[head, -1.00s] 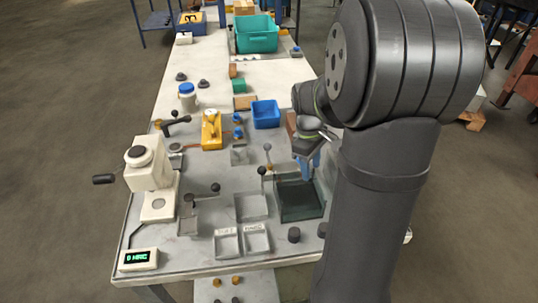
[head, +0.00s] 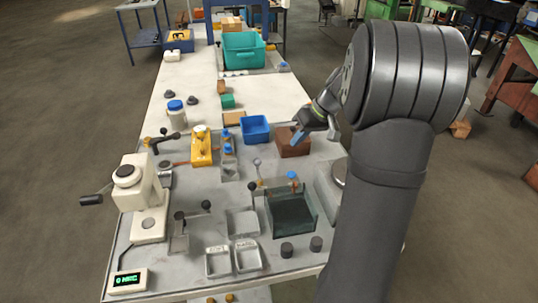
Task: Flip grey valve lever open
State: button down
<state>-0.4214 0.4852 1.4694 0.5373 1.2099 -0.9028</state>
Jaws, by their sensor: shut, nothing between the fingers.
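A lever with a grey ball knob (head: 257,162) stands near the middle of the bench, just left of the dark glass-walled box (head: 291,212). Its thin rod is near upright, and its base is too small to make out. My gripper (head: 298,137) has blue fingertips, which are together with nothing between them. It is above and beside the brown block (head: 293,146), to the right of and farther back than the grey-knobbed lever, and apart from it.
Black-knobbed levers (head: 206,205) stand at the left front and beside the glass-walled box. A blue knob (head: 292,175) is at that box's back edge. A blue bin (head: 255,128), a yellow device (head: 201,147) and a white press (head: 138,190) stand around.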

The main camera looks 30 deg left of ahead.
jog(key=shift+w+a+r+m+y, duration=0.15)
jog(key=shift+w+r+y, duration=0.15)
jog(key=shift+w+r, duration=0.1)
jog(key=shift+w+a+r+m+y, duration=0.1)
jog(key=shift+w+r+m+y, duration=0.05)
jog(key=shift+w+r+y, duration=0.2)
jog(key=s+a+f, duration=0.5)
jog(key=a+f, duration=0.2)
jog(key=f, duration=0.2)
jog(key=shift+a, duration=0.25)
